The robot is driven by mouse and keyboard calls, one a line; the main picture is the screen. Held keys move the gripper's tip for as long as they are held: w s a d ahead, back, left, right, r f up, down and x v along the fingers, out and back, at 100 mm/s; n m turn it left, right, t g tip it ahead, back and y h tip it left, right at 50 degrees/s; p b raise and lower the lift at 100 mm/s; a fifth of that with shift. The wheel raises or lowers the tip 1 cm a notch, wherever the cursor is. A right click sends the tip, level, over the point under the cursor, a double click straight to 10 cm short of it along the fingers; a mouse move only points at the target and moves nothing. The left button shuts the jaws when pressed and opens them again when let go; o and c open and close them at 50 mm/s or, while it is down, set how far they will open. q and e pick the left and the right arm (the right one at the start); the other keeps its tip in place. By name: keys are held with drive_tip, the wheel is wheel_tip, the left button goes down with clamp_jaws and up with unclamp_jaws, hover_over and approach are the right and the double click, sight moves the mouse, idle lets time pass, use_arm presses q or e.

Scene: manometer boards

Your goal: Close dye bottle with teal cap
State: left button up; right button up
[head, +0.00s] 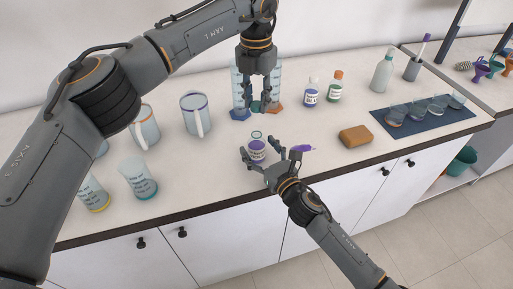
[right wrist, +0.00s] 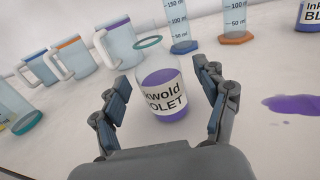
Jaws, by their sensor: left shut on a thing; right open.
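The dye bottle (head: 257,152) stands upright and uncapped near the counter's front edge. It is clear, with violet dye, a white label reading partly "OLET" and a teal ring at its mouth; it also shows in the right wrist view (right wrist: 163,92). My left gripper (head: 257,104) points down behind and above the bottle, shut on a small teal thing that looks like the teal cap (head: 255,107), mostly hidden by the fingers. My right gripper (head: 276,162) is open, its fingers on either side of the bottle. In the right wrist view, gaps show between fingers and bottle.
A purple spill (head: 302,148) and a brown sponge (head: 355,136) lie to the right. Graduated cylinders (right wrist: 236,20) stand behind the bottle. Jugs (head: 196,115) and beakers (head: 138,176) stand left. Two small bottles (head: 311,93) and a blue mat (head: 420,127) with glasses are at right.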

drive_tip(key=shift+x, duration=0.85)
clamp_jaws()
use_arm(q)
hover_over(257, 129)
drive_tip(key=shift+s+f, duration=0.1)
drive_tip(key=shift+f, duration=2.4)
